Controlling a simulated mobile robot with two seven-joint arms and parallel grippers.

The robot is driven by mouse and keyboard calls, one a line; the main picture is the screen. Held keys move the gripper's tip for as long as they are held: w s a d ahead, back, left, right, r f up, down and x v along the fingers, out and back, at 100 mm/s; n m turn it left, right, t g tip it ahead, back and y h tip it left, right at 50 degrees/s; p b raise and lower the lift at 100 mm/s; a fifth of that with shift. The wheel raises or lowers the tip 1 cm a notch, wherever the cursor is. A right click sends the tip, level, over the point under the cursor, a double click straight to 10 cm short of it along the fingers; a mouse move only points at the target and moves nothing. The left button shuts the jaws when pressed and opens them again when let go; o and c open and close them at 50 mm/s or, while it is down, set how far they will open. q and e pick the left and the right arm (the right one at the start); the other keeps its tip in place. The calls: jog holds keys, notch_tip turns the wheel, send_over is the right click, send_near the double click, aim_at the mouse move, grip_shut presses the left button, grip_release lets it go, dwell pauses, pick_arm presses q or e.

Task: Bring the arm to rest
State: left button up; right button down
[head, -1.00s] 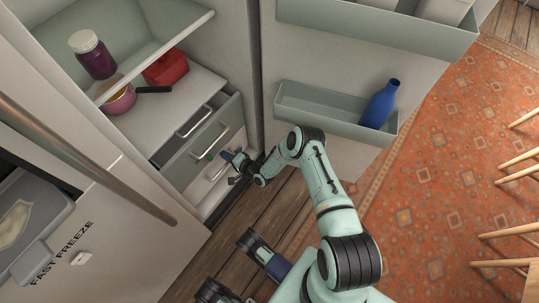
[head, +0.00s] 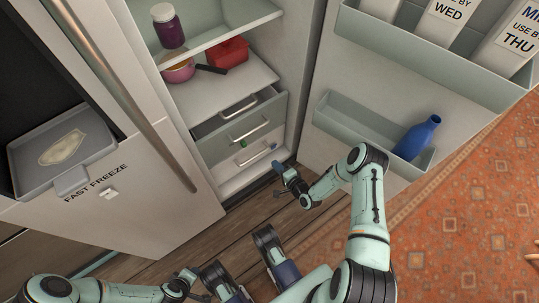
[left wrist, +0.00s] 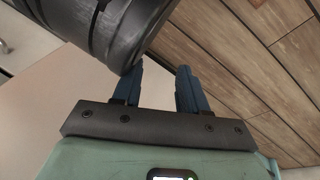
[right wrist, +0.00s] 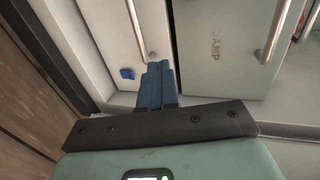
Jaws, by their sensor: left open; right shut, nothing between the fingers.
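My right gripper (head: 280,168) is low in front of the open fridge, near the bottom drawer front, with its arm reaching in from the lower right. In the right wrist view its blue fingers (right wrist: 159,72) are together with nothing between them, in front of pale drawer fronts. My left gripper (head: 190,278) is at the bottom of the head view, small and partly cut off. In the left wrist view its blue fingers (left wrist: 158,82) are apart and empty, close to a dark ribbed cylinder, with wooden floor beyond.
The fridge drawers (head: 240,128) have metal handles. Above them are a red container (head: 231,50), a pink pan (head: 178,71) and a purple jar (head: 168,30). The open door holds a blue bottle (head: 417,137) and cartons (head: 448,22). A grey tray (head: 95,125) is at left. Wooden floor lies below.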

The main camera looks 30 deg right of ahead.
pick_arm(q)
jog(key=shift+w+r, duration=0.1)
jog(key=shift+w, duration=0.05)
pick_arm(e)
jog(key=shift+s, duration=0.2)
